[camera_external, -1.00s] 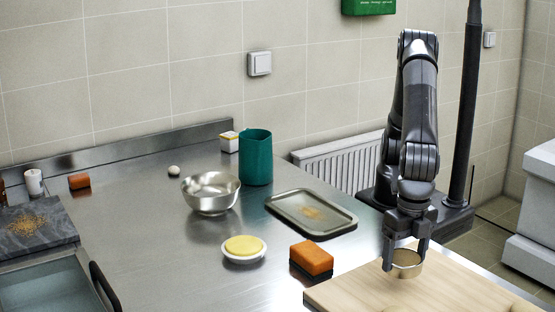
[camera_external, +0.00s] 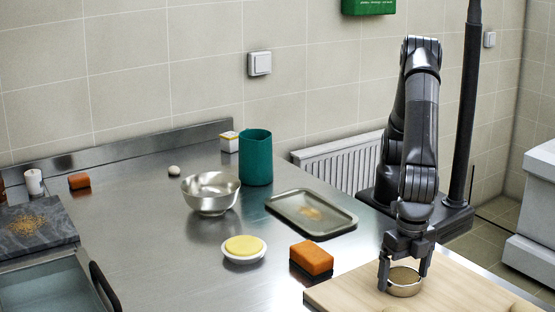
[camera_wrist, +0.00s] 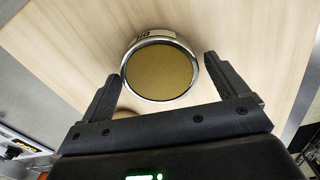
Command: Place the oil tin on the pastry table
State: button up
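The oil tin (camera_external: 405,285) is a short round can with a silver rim and a gold-brown top. It appears to stand upright on the pale wooden top of the pastry table (camera_external: 345,290). In the wrist view the tin (camera_wrist: 160,72) shows dark lettering on its far side, and the wood (camera_wrist: 262,40) lies around it. My gripper (camera_external: 405,277) points down with one finger on each side of the tin. In the wrist view my gripper (camera_wrist: 162,67) is open, with narrow gaps between the fingers and the tin.
An orange sponge (camera_external: 311,257), a white dish with a yellow top (camera_external: 243,248), a tray (camera_external: 290,202), a steel bowl (camera_external: 211,196) and a teal pitcher (camera_external: 256,158) stand on the steel counter to the left. Round tan shapes (camera_external: 455,308) show at the wood's near edge.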

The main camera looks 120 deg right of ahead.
aim_at(405, 275)
jog(key=shift+o, duration=0.4)
notch_tip(405, 275, up, 12)
jog(key=shift+s+r, duration=0.15)
jog(key=shift+s, duration=0.05)
jog(key=s+d+r+m+t+y, duration=0.1)
jog(key=d+r+m, duration=0.35)
jog(key=d, duration=0.75)
jog(key=s+d+r+m+t, duration=0.1)
jog(key=s+d+r+m, duration=0.3)
jog(key=d, duration=0.8)
jog(key=s+d+f+m+t, duration=0.1)
jog(key=s+d+m, duration=0.3)
jog(key=s+d, duration=0.3)
jog(key=s+d+f+m+t+h, duration=0.1)
jog(key=s+d+m+t, duration=0.1)
jog(key=s+d, duration=0.5)
jog(key=d+m, duration=0.1)
jog(key=d, duration=0.4)
jog(key=shift+s+d+f+m, duration=0.3)
jog(key=shift+d+f+m, duration=0.05)
jog(key=shift+d+f, duration=0.05)
